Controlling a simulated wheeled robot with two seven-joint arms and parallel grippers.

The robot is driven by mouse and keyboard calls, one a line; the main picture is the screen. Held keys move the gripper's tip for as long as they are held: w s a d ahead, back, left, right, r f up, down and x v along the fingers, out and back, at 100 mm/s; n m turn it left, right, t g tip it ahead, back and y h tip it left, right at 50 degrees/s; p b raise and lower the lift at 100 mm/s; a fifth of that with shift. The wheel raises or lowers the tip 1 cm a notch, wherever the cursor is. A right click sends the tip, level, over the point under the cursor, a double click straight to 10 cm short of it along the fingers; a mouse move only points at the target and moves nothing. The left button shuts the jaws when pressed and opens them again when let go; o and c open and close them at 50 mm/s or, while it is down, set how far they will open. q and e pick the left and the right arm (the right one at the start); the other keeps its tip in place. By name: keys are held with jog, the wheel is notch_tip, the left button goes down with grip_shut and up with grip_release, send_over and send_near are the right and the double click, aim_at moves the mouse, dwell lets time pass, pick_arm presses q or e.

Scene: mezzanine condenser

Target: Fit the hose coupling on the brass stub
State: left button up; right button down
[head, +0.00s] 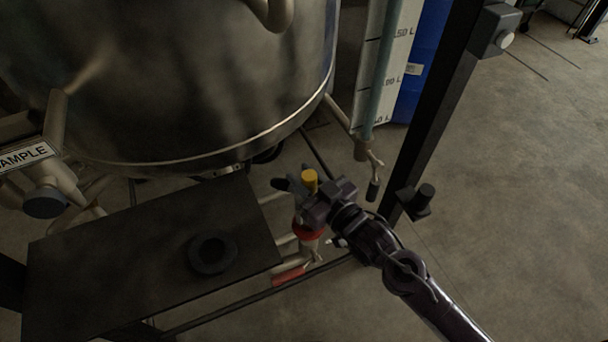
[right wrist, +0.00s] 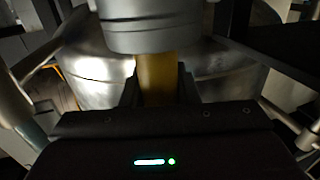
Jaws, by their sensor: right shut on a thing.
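My right gripper (head: 305,188) is shut on the yellow neck. Below the gripper, a red ring (head: 308,231) surrounds pale pipework. I cannot make out the brass stub; the gripper and collar hide what lies between coupling and pipework. My left gripper is out of view.
A large steel tank (head: 180,75) fills the upper left. A dark shelf (head: 110,265) with a black ring (head: 212,252) stands left of the gripper. A red-handled lever (head: 288,276) lies low beside the pipes. A dark post (head: 432,120) rises to the right. Open floor lies beyond.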

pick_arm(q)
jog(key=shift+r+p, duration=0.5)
pick_arm(e)
jog(key=shift+r, duration=0.1)
dwell(0.6)
